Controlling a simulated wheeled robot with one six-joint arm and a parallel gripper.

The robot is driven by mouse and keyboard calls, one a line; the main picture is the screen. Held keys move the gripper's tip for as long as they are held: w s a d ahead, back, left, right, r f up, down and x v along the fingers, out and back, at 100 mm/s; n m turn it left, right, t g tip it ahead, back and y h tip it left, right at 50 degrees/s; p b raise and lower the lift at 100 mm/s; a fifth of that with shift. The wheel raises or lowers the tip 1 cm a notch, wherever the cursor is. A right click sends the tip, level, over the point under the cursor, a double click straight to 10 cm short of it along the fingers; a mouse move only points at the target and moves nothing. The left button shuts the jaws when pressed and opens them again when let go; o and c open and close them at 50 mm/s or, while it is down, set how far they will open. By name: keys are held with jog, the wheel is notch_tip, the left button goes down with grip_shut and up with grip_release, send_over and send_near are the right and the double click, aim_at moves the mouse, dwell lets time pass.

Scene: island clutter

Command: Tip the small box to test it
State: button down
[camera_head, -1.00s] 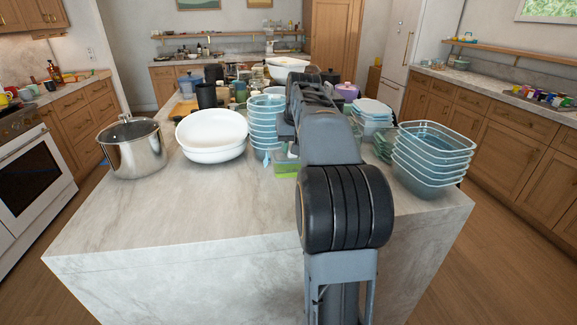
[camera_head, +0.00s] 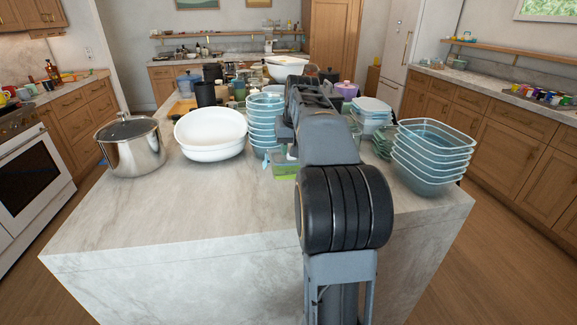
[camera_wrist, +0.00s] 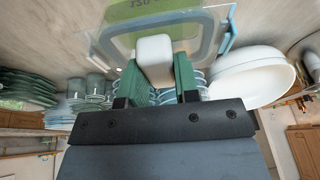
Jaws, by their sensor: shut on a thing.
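A small white box (camera_wrist: 154,52) shows in the wrist view. My gripper (camera_wrist: 158,72) is shut on it, with a green pad on each side. The box is close to a clear container (camera_wrist: 218,40) with a green label (camera_wrist: 148,22); I cannot tell if they touch. In the head view my arm hides the gripper and most of the box. The container's green part (camera_head: 286,170) shows just left of my arm, on the island top (camera_head: 190,210).
A steel pot (camera_head: 135,155), white bowls (camera_head: 208,140) and a stack of clear blue tubs (camera_head: 264,118) stand to the left. More nested tubs (camera_head: 428,165) stand at the right edge. Dense clutter fills the back. The front left of the island is bare.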

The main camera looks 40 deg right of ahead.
aim_at(291, 170)
jog(key=shift+f+b, duration=2.65)
jog(key=shift+f, duration=1.25)
jog(key=c, duration=0.8)
grip_release()
jog(key=p+v, duration=0.3)
jog(key=v, duration=1)
jog(key=shift+s+r, duration=0.1)
jog(key=shift+r, duration=0.3)
